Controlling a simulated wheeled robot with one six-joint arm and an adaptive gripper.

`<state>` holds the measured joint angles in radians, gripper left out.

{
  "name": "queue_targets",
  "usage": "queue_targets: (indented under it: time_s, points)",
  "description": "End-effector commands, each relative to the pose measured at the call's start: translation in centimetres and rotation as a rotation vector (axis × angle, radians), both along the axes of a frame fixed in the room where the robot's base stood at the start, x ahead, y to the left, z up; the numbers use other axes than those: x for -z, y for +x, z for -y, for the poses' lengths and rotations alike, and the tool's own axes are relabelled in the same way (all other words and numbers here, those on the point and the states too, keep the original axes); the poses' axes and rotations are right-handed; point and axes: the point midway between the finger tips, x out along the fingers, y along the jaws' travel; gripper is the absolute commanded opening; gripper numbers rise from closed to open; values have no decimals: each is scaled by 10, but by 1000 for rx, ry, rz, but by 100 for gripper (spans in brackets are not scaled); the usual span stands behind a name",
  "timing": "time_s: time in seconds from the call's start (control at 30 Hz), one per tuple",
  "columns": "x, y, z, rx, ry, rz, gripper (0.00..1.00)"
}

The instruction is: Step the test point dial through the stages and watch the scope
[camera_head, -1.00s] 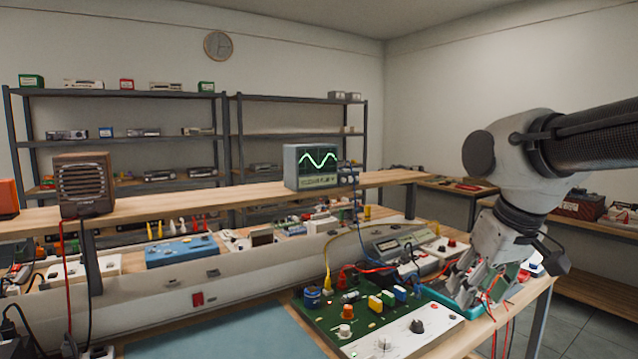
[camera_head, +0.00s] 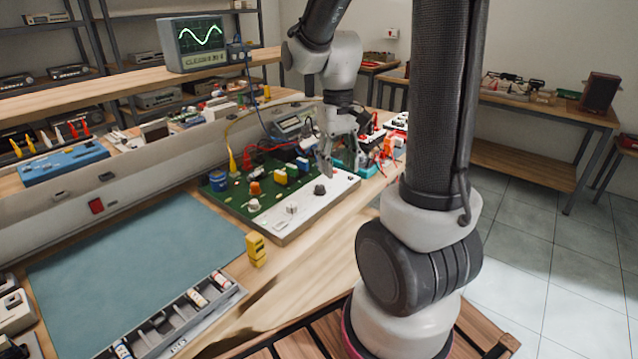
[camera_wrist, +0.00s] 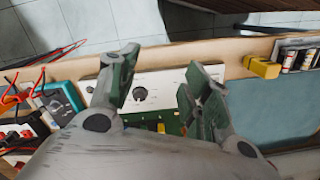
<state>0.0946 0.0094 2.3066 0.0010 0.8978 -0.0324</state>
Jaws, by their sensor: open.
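The circuit board (camera_head: 215,195) is green with a white front panel, on the bench. A dark dial (camera_head: 320,189) sits at the panel's right end, with white knobs (camera_head: 291,208) to its left. My gripper (camera_head: 325,170) is open and empty, pointing down just above and behind the dark dial. In the wrist view the dial (camera_wrist: 140,94) shows between my open fingers (camera_wrist: 163,62), nearer the left one, with a gap around it. Its pointer mark is too small to read. The scope (camera_head: 203,62) stands on the shelf, showing a green wave.
A blue-green mat (camera_head: 130,265) lies left of the board. A teal multimeter (camera_wrist: 58,98) and red leads (camera_wrist: 38,85) lie beside the board. A grey bench meter (camera_head: 290,122) stands behind.

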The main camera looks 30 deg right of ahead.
Motion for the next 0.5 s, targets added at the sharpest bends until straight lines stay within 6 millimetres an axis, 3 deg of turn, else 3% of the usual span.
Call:
queue_targets:
  time_s: [0.1, 0.2, 0.27, 0.33, 0.5]
  points:
    - [35, 37, 9, -8, 6, -42, 49]
    - [56, 65, 15, -24, 8, -39, 49]
    - [62, 83, 17, -37, 6, -20, 49]
    - [55, 107, 20, -59, 0, 40, 49]
    - [67, 115, 21, -88, -4, 70, 49]
